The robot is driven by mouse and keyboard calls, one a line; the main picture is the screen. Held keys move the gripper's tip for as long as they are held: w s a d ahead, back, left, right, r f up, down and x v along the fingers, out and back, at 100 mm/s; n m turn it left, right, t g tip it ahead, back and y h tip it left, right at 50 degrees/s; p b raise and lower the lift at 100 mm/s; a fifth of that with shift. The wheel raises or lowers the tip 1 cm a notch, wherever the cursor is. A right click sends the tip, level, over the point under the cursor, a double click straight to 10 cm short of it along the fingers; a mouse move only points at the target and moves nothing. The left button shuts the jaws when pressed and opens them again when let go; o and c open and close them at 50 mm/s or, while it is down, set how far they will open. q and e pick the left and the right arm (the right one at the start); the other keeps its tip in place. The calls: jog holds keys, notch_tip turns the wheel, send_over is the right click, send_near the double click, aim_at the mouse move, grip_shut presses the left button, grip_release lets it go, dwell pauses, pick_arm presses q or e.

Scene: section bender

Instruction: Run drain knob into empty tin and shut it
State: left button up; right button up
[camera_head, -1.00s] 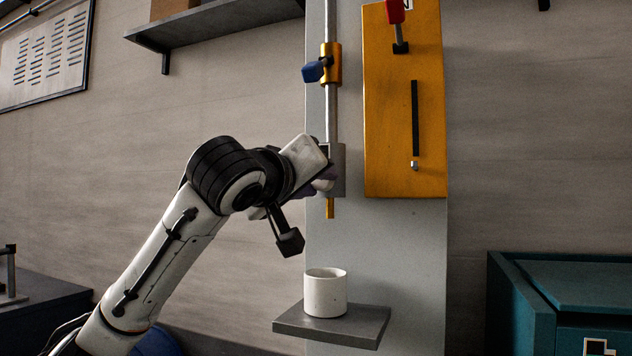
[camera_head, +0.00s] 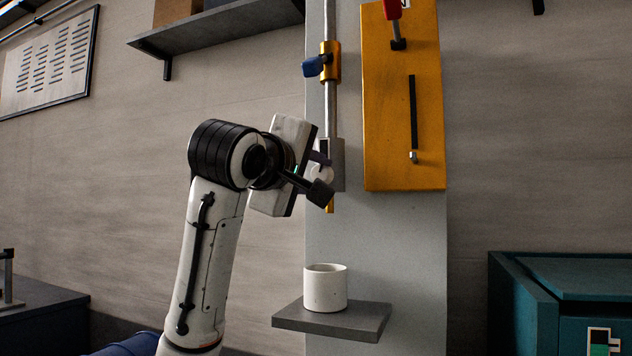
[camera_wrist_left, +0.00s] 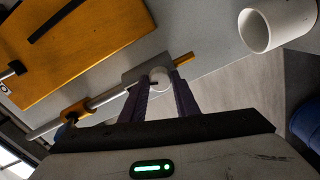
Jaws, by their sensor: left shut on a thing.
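The white round drain knob (camera_head: 321,174) is on a grey block (camera_head: 338,160) low on the pipe, above a short brass spout (camera_head: 331,206). My left gripper (camera_head: 322,168) is shut on the knob. The left wrist view shows its two dark fingers (camera_wrist_left: 165,88) on either side of the white knob (camera_wrist_left: 159,76). The tin (camera_head: 325,288) is a whitish open cup, upright on a small grey shelf below the spout. It also shows in the left wrist view (camera_wrist_left: 277,24), apart from the gripper; no liquid is visible. My right gripper is not in view.
A yellow panel (camera_head: 403,120) with a slot and red-handled lever (camera_head: 393,15) is right of the pipe. A blue-handled valve (camera_head: 316,66) sits higher on the pipe. The grey shelf (camera_head: 290,320) holds the tin. A teal cabinet (camera_head: 522,300) stands lower right.

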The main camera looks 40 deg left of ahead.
pick_arm(q)
jog(key=shift+f+n, duration=0.1)
jog(key=shift+n, duration=1.1)
jog(key=shift+n+b, duration=0.3)
jog(key=shift+n, duration=0.4)
jog(key=o, duration=1)
jog(key=shift+o, duration=0.2)
jog(key=shift+s, duration=0.1)
